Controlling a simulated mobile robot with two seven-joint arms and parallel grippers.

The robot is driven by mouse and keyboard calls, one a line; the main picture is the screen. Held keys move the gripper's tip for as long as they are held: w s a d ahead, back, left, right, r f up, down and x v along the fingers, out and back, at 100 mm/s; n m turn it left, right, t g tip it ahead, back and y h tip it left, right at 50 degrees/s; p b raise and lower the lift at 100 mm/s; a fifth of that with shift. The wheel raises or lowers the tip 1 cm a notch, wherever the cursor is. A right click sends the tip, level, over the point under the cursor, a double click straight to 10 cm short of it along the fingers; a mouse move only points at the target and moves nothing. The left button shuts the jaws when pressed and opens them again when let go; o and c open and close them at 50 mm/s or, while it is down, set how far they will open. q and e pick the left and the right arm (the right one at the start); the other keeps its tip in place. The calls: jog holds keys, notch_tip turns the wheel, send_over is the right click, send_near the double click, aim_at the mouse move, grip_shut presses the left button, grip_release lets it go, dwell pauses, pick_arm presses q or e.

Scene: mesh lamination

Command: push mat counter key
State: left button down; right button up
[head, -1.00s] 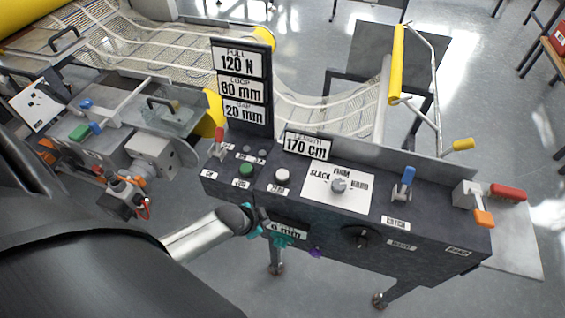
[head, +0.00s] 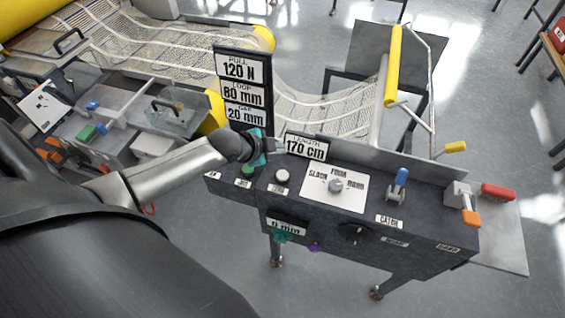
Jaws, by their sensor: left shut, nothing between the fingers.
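The dark control panel (head: 430,225) carries a green button (head: 247,169) and a pale round button (head: 282,176) near its left end, with small labels that I cannot read surely. I cannot tell which is the mat counter key. My left gripper (head: 272,149) is shut and empty. It appears above the back left of the panel, beside the sign post and left of the "170 cm" length display (head: 306,147). My left arm and gripper hide the red-handled switch and small buttons behind the green button. My right gripper is not in view.
The tall sign (head: 242,90) reads 120 N, 80 mm and 20 mm. A teal knob (head: 281,236) and purple knob (head: 314,246) are on the front face.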

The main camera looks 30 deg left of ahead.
pick_arm(q)
jog(key=b, duration=0.7)
send_over(279, 176)
jog(key=shift+f, duration=3.95)
jog(key=shift+f+b, duration=0.45)
jog(key=shift+b, duration=0.05)
jog(key=shift+f, duration=0.15)
jog(key=shift+f, duration=0.25)
jog(key=shift+s+f+b, duration=0.1)
jog(key=shift+f+b, duration=0.4)
jog(key=shift+f, duration=0.1)
jog(key=shift+r, duration=0.1)
jog(key=shift+r+p, duration=0.9)
jog(key=shift+p, duration=0.15)
